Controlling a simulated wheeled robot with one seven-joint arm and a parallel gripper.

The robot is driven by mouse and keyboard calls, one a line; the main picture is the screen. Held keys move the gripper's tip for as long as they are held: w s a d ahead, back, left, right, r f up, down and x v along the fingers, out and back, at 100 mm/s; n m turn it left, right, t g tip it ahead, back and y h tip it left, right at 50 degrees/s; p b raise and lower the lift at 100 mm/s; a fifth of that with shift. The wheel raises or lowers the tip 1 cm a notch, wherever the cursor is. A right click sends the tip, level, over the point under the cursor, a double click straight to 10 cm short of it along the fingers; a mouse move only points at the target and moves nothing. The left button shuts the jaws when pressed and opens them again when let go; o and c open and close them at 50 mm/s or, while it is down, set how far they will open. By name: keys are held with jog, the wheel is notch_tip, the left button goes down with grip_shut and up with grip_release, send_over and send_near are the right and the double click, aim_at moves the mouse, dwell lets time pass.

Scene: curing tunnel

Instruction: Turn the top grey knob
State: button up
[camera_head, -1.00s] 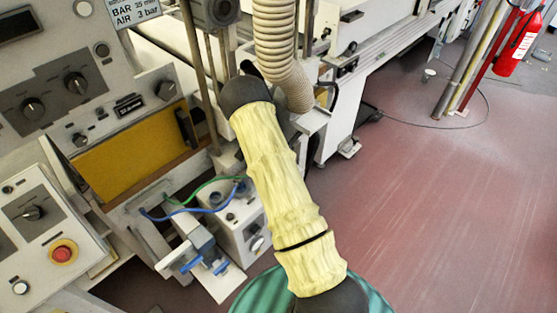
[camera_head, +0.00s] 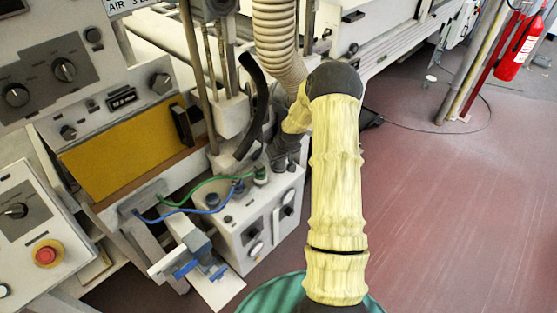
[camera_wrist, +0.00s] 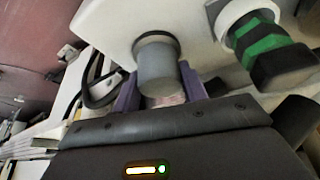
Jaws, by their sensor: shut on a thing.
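The grey knob (camera_wrist: 158,70) is a short round cylinder on a pale housing (camera_wrist: 108,28) in the wrist view. My gripper (camera_wrist: 160,90) has its two purple fingers on either side of the knob and is shut on it. In the head view my gripper (camera_head: 284,158) is a dark shape at the top of a small white box (camera_head: 262,222). The knob cannot be made out there, as the gripper and arm cover it.
A green and black connector (camera_wrist: 270,50) sits close beside the knob. A green hose (camera_head: 205,182) and a blue hose (camera_head: 185,210) run to the box. A ribbed duct (camera_head: 275,45) hangs behind. The red floor (camera_head: 450,200) at right is clear.

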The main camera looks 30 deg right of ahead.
jog(key=n+y, duration=0.1)
jog(key=n, duration=0.2)
jog(key=n+y+p, duration=0.1)
jog(key=n, duration=0.1)
jog(key=shift+n+g, duration=0.4)
jog(key=o, duration=1)
jog(key=shift+c, duration=0.2)
jog(key=shift+s+r, duration=0.1)
jog(key=b+v, duration=0.1)
jog(key=v, duration=1.6)
jog(key=shift+d, duration=0.25)
